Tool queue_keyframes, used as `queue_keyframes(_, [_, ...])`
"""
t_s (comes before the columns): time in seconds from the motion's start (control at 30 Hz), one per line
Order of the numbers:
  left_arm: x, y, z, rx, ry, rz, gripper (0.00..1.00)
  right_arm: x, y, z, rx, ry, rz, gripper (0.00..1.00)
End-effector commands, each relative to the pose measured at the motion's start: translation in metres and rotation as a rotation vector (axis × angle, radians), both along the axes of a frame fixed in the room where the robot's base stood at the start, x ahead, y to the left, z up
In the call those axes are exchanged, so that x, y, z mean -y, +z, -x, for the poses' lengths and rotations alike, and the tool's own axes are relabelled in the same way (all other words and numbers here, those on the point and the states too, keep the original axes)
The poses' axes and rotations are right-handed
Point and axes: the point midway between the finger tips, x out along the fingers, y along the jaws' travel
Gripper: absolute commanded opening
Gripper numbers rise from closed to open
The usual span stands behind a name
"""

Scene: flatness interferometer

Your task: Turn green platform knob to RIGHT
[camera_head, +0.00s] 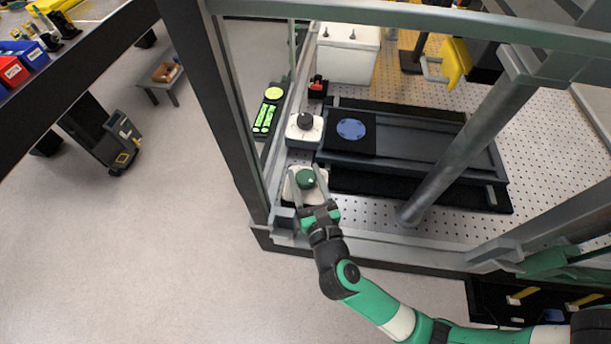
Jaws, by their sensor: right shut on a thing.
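The green platform knob (305,179) sits on a white box near the front left corner of the perforated metal table. My right gripper (306,174) reaches it from the front, with one finger on each side of the knob, shut on it. The knob's pointing direction is too small to tell. My left gripper is not in view.
A second white box with a dark knob (305,121) stands just behind. To the right lies a black stage (400,150) with a blue disc (351,129). Grey frame posts (222,110) and a slanted grey post (455,145) stand close to my arm.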

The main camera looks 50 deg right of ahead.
Motion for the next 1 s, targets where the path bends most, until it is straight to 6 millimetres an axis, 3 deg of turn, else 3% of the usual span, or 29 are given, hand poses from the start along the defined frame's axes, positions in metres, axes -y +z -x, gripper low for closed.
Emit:
queue_keyframes(0.17, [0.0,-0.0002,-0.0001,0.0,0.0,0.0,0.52,-0.0001,-0.0011,0.0001,-0.002,0.001,-0.001,0.04])
queue_keyframes(0.2, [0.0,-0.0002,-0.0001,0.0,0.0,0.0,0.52,-0.0001,-0.001,0.0001,-0.002,0.001,-0.001,0.65])
queue_keyframes(0.33, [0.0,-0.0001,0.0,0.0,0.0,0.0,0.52,0.0001,-0.0005,0.0001,-0.001,0.001,-0.001,0.88])
queue_keyframes(1.0, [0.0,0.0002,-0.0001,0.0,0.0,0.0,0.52,-0.0004,0.0014,-0.0005,0.004,0.003,0.0,0.89])
